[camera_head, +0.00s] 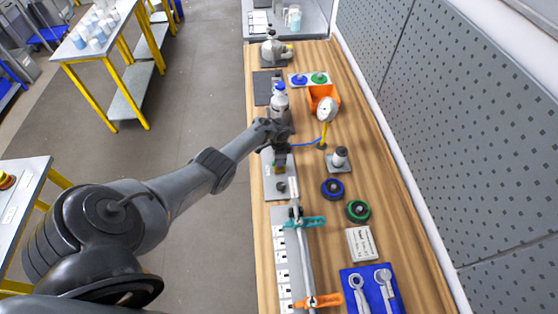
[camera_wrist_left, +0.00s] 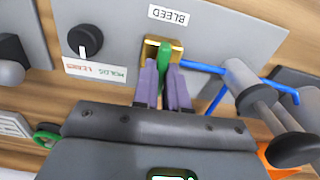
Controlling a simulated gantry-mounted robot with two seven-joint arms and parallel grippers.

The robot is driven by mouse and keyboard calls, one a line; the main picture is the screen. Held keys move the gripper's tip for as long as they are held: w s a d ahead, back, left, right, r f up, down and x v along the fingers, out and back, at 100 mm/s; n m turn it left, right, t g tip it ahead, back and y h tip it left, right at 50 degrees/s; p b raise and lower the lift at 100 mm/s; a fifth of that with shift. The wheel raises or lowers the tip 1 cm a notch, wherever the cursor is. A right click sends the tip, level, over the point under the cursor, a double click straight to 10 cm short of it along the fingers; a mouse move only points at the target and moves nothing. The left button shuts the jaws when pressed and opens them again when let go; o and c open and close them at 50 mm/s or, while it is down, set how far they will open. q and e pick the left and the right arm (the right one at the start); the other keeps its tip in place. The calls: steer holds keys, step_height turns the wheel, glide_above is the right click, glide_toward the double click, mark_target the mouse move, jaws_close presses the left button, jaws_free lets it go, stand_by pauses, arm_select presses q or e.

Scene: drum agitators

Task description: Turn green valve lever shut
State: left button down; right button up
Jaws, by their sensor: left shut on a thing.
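The green valve lever (camera_wrist_left: 164,52) stands on a brass valve body (camera_wrist_left: 149,50) under a "BLEED" label (camera_wrist_left: 168,15) in the left wrist view. My left gripper (camera_wrist_left: 164,84) has its two purple-grey fingers closed on either side of the lever, and the green shows between them. In the head view my left gripper (camera_head: 279,153) is over the grey panel (camera_head: 270,188) on the bench, and it hides most of the valve. A blue tube (camera_wrist_left: 205,69) runs from the valve to the right in the wrist view. My right gripper is not in view.
A black knob (camera_wrist_left: 85,40) sits left of the valve on the same panel. A bottle with a blue cap (camera_head: 280,100) stands just beyond the gripper. Blue (camera_head: 332,190) and green (camera_head: 358,211) ring-shaped parts and a blue wrench tray (camera_head: 370,270) lie nearer on the bench.

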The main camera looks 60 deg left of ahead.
arm_select(q)
steer(key=c, duration=1.2)
jaws_free()
steer(key=shift+o, duration=0.2)
step_height(320, 180, up, 11)
steer(key=p, duration=0.4)
steer(key=shift+f, duration=0.2)
